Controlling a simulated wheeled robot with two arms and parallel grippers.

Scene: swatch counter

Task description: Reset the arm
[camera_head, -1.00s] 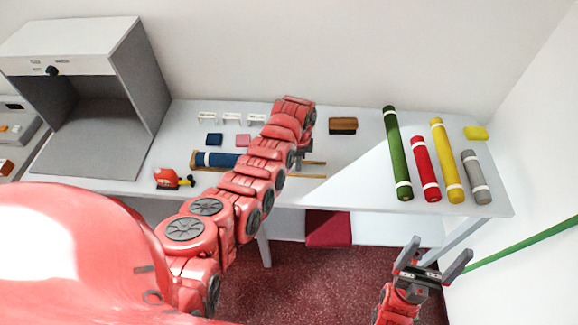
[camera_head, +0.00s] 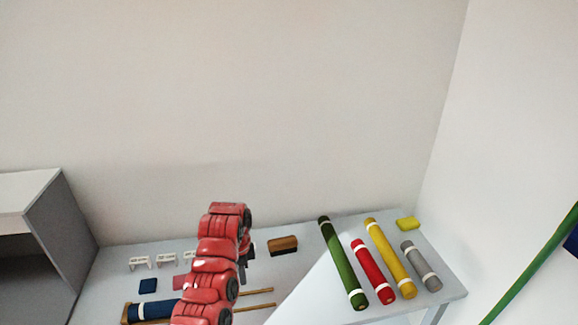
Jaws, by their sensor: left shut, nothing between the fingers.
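My left arm comes up from the bottom of the head view in red segments and bends over at its top. My left gripper (camera_head: 247,266) is mostly hidden behind the arm, with a small dark part showing at its right side above the table. It is shut and empty. My right gripper is not in view.
The white table (camera_head: 298,245) holds green (camera_head: 342,262), red (camera_head: 373,272), yellow (camera_head: 390,258) and grey (camera_head: 421,266) rolls. A brown block (camera_head: 283,245), a yellow block (camera_head: 408,223), a blue swatch (camera_head: 148,286) and a blue roll (camera_head: 152,310) also lie there. A grey booth (camera_head: 55,232) stands left.

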